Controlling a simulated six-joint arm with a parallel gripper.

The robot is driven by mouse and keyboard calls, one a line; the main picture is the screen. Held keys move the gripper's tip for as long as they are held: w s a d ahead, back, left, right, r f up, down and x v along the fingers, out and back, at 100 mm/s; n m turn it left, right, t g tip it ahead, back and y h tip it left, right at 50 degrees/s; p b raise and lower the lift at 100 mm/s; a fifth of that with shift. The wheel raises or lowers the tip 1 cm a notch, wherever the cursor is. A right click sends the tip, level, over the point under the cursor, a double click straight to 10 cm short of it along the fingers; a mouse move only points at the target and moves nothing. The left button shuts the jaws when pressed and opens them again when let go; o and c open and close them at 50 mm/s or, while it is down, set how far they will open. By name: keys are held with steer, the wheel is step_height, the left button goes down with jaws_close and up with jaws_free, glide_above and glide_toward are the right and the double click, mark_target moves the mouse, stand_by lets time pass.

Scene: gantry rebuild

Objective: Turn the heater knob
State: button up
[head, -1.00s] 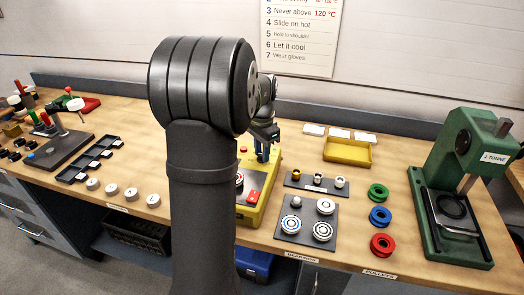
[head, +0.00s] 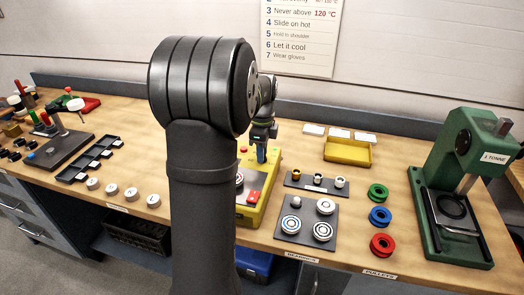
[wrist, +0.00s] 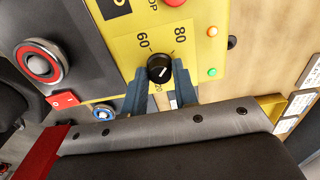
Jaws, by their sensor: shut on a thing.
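The heater is a yellow box (head: 253,216) on the bench, mostly hidden behind my arm in the head view. In the wrist view its yellow panel (wrist: 118,42) shows the marks 60 and 80 around a black knob (wrist: 159,68). A white pointer line on the knob slants toward the upper right. My gripper (wrist: 160,88) is at the knob, with one blue-grey finger on each side, shut on it. In the head view my gripper (head: 262,153) reaches down to the heater's far end.
To the right are a bearing tray (head: 309,243), several pulleys (head: 380,216) and a green press (head: 452,190). A yellow tray (head: 347,152) stands behind.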

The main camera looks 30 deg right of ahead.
steer(key=shift+m, duration=1)
steer(key=o, duration=1)
step_height(320, 180, up, 18)
steer(key=shift+f, duration=0.25)
step_height(320, 180, down, 18)
steer(key=shift+r, duration=0.2)
stand_by(0.5)
